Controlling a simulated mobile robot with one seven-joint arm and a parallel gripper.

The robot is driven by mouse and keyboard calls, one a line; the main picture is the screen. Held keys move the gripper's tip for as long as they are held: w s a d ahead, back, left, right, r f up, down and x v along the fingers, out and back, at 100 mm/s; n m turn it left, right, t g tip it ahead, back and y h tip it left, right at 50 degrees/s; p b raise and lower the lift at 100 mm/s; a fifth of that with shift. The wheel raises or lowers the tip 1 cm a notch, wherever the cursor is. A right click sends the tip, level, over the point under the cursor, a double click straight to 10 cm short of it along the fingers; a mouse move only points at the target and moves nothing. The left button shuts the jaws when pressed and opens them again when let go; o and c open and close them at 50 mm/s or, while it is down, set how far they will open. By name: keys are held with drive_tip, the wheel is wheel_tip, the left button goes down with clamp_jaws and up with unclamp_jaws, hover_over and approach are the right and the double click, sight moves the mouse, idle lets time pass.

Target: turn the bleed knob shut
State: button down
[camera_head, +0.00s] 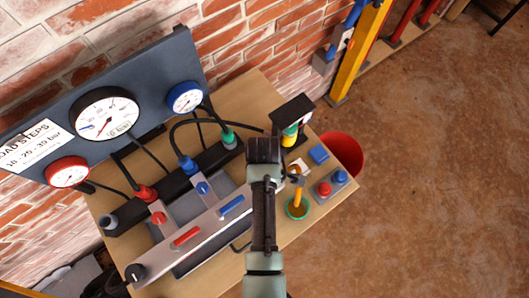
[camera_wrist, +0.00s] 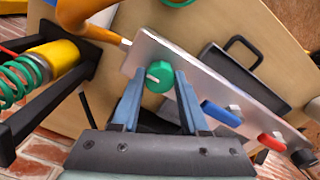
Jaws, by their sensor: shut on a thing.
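The green bleed knob (camera_wrist: 160,77) has a white pointer line on its face and sits near the end of a silver bar (camera_wrist: 143,50) in the wrist view. My gripper (camera_wrist: 158,84) has one blue finger on each side of the knob and is shut on it. The right finger hides part of the knob's side. In the head view, my arm covers the knob's end of the silver bar (camera_head: 205,222), and the fingertips are hidden.
Red (camera_head: 186,236) and blue (camera_head: 232,206) handles and a black knob (camera_head: 137,273) lie along the bar. A gauge panel (camera_head: 140,80) stands behind with hoses. A yellow cylinder with a green spring (camera_wrist: 60,60) is beside my gripper. A red bucket (camera_head: 343,150) stands right of the table.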

drive_tip(key=shift+r, duration=0.1)
drive_tip(key=m+p, duration=0.2)
drive_tip(key=m, duration=0.1)
drive_tip(key=shift+m, duration=0.4)
drive_tip(key=m+p, duration=0.1)
drive_tip(key=m, duration=0.4)
drive_tip(key=shift+a+p, duration=0.1)
drive_tip(key=shift+p, duration=0.3)
drive_tip(key=m+p, duration=0.1)
drive_tip(key=m, duration=0.3)
drive_tip(key=shift+m, duration=0.4)
drive_tip(key=shift+m+p, duration=0.3)
drive_tip(key=shift+m, duration=1.7)
drive_tip(key=shift+c, duration=2.1)
unclamp_jaws()
